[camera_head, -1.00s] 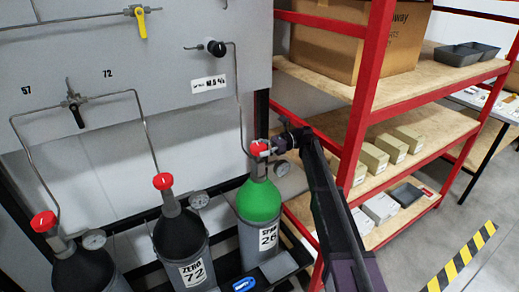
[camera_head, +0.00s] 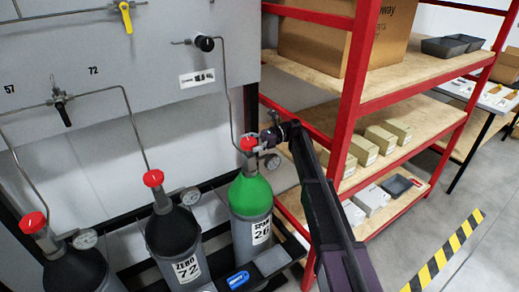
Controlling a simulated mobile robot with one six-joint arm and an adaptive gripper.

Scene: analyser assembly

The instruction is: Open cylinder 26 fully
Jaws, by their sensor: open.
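Cylinder 26 (camera_head: 250,203) is the green-topped grey gas cylinder labelled "SPAN 26", standing upright at the right end of the row. Its red valve knob (camera_head: 249,143) sits on top, with a small round gauge (camera_head: 272,161) to the right. My gripper (camera_head: 260,140) is at the right side of the red knob, reaching in from the right, with its jaws open. I cannot tell whether the fingers touch the knob. The valve's setting cannot be read from this view.
Cylinder 72 (camera_head: 174,237) and another black-topped cylinder (camera_head: 78,272) with red knobs stand to the left. A grey panel (camera_head: 130,60) with pipes is behind. A red shelf rack (camera_head: 352,100) with boxes stands close on the right, beside my arm.

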